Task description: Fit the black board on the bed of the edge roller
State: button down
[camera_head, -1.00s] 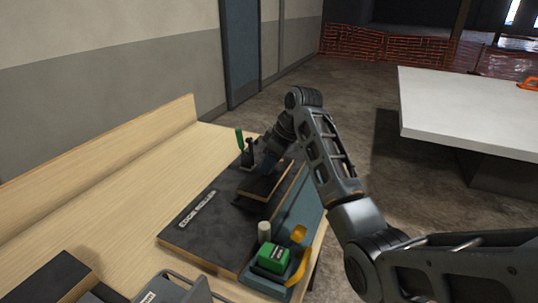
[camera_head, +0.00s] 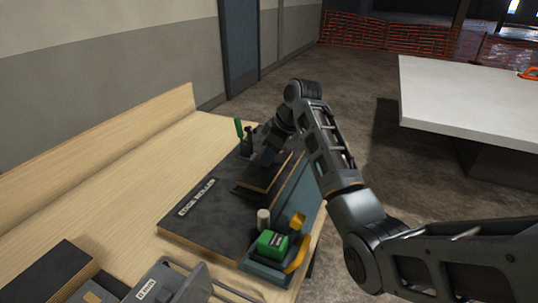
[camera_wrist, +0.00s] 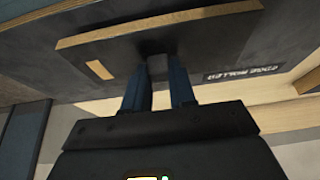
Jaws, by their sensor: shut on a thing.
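The black board (camera_head: 270,177), dark with a pale wood edge, is at the far part of the edge roller (camera_head: 195,225), a dark base labelled "EDGE ROLLER". My gripper (camera_wrist: 158,80) is shut on a small grey block on the board (camera_wrist: 195,40), with one blue finger on each side. In the head view my arm hides part of the board. The board lies beside the blue-grey rail (camera_head: 303,192) on the right. I cannot tell whether it touches the bed or is slightly above it.
A green clamp handle (camera_head: 239,128) stands at the far end of the base. A green block (camera_head: 272,244) with a yellow lever (camera_head: 297,255) is at the near end, by a pale roller (camera_head: 263,219). Grey bins (camera_head: 175,285) and another dark board (camera_head: 55,275) lie nearer.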

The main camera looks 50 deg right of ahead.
jog(key=shift+f+b, duration=0.35)
jog(key=shift+f, duration=0.7)
dwell(1.0)
jog(key=c, duration=0.8)
grip_release()
jog(key=shift+c, duration=0.2)
jog(key=shift+b+v, duration=0.55)
jog(key=shift+v, duration=3.35)
